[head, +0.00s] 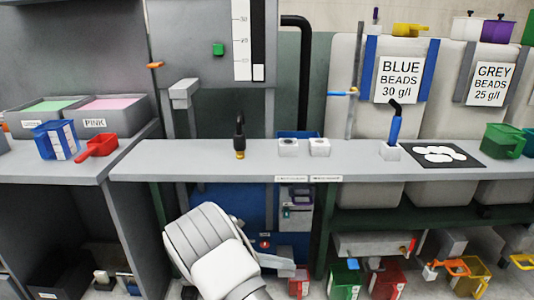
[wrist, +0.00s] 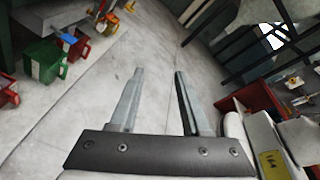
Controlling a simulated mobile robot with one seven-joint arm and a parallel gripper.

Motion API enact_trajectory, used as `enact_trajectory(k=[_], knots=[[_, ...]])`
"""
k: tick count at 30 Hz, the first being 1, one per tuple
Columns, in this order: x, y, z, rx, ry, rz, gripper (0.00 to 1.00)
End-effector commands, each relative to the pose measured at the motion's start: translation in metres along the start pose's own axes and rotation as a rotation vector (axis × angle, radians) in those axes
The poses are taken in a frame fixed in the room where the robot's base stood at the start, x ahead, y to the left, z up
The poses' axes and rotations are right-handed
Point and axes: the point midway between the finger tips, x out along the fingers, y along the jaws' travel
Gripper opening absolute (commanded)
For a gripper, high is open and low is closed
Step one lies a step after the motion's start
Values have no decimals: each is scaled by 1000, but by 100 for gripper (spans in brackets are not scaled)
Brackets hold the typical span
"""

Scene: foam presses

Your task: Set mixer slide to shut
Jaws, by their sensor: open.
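My gripper (wrist: 159,74) is open and empty in the wrist view, its two grey fingers apart above bare floor. No part is clearly readable as the mixer slide. Below the counter is a grey control panel (head: 297,208) with small coloured parts, beside a blue machine body (head: 262,196) partly hidden by my arm. Above the counter is a tall scale with a dark slot and a white block (head: 258,73) low in it.
A red scoop (head: 98,145) lies at left. Green (wrist: 42,62) and red bins stand at the wrist view's left; the floor (wrist: 100,90) between is clear.

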Motion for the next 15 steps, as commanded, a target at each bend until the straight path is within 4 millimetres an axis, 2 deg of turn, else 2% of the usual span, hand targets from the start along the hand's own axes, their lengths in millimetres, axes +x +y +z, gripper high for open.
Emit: enact_trajectory(k=[1, 6, 15], knots=[[5, -11, 12, 53, 65, 5, 47], [18, -44, 37, 237, 263, 16, 47], [36, -109, 71, 585, 596, 5, 47]])
